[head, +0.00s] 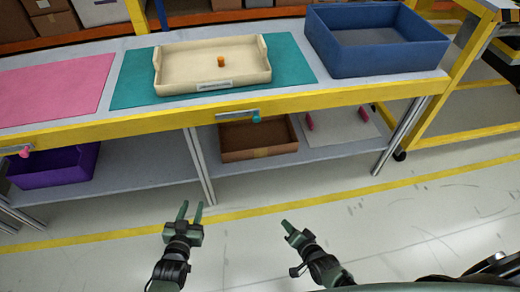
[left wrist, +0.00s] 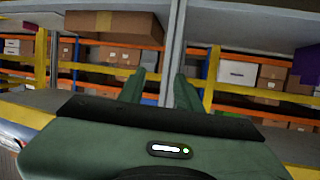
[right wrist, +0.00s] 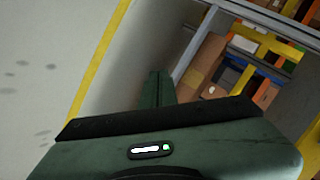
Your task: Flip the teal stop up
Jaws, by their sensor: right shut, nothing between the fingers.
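The teal stop (head: 256,116) is a small knob on a grey metal bracket (head: 237,115) on the yellow front edge of the bench, below the teal mat (head: 133,89). The knob hangs at the lower right end of the bracket. My left gripper (head: 190,212) is open and empty, above the floor in front of the bench and well short of the stop. My right gripper (head: 287,226) is shut and empty, also over the floor and apart from the bench. In the wrist views I cannot make out the stop.
A cream tray (head: 178,80) with an orange peg (head: 221,61) stands on the teal mat. A blue bin (head: 388,65) stands to its right. A pink mat (head: 58,88) and pink stop (head: 25,153) are at left. A cardboard box (head: 259,154) sits on the lower shelf.

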